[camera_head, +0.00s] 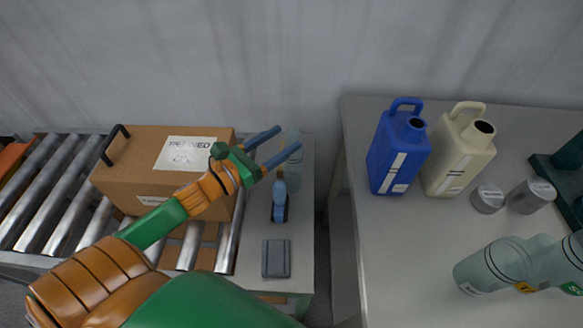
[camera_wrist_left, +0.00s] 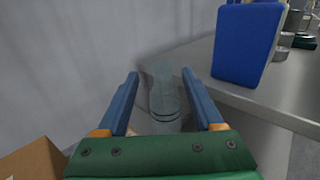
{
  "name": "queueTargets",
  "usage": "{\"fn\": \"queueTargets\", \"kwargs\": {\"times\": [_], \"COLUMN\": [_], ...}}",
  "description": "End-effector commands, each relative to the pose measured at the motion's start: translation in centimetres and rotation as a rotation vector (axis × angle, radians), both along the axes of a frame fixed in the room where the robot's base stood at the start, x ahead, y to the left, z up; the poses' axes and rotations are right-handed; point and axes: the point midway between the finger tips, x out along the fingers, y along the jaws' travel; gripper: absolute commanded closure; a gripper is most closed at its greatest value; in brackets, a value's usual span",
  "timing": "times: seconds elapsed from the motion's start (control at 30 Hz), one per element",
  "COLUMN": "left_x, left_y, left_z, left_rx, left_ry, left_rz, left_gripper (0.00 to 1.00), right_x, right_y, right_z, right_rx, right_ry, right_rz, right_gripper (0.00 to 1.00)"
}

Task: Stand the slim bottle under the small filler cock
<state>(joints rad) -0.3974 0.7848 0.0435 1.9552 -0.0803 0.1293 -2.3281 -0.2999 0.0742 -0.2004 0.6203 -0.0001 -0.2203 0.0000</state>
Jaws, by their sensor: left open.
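A slim, translucent grey-green bottle (camera_head: 295,172) stands on the grey end surface beyond the conveyor rollers. My left gripper (camera_head: 287,137), with blue fingers, is open and reaches over to it; one finger crosses in front of the bottle. In the left wrist view the bottle (camera_wrist_left: 165,98) shows between the two spread fingers (camera_wrist_left: 163,80), with dark rings around it and no clear contact. I cannot tell how far it lies between them. I cannot make out the small filler cock. My right gripper is not in view.
A cardboard box (camera_head: 130,165) sits on the rollers left of the bottle. Across a gap, the right table holds a blue jug (camera_head: 393,160), a cream jug (camera_head: 452,160), metal cans (camera_head: 531,196) and larger translucent bottles (camera_head: 490,268).

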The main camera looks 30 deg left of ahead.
Motion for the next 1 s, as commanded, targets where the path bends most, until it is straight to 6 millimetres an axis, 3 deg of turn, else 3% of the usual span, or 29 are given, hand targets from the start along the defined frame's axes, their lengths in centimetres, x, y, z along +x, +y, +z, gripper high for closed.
{"fn": "queueTargets", "kwargs": {"times": [0.17, 0.4, 0.7, 0.77, 0.97, 1.0], "left_x": [1.7, 5.5, 6.2, 6.2, 6.2, 6.2], "left_y": [-0.6, -1.9, -2.2, -2.2, -2.2, -2.2], "left_z": [0.4, 0.4, 0.2, 0.2, 0.2, 0.2], "left_rx": [0.003, 0.002, 0.003, 0.003, 0.002, 0.003], "left_ry": [-0.003, -0.003, 0.001, 0.001, 0.000, 0.000], "left_rz": [-0.002, -0.001, -0.002, -0.002, -0.002, -0.002], "left_gripper": [0.32, 0.32, 0.32, 0.45, 0.99, 1.00], "right_x": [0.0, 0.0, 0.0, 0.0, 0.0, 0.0], "right_y": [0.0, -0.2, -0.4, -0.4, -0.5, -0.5], "right_z": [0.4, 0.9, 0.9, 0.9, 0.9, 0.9], "right_rx": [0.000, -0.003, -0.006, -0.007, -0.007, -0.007], "right_ry": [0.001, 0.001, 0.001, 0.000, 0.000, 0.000], "right_rz": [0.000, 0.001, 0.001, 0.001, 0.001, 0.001], "right_gripper": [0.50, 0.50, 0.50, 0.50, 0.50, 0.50]}}
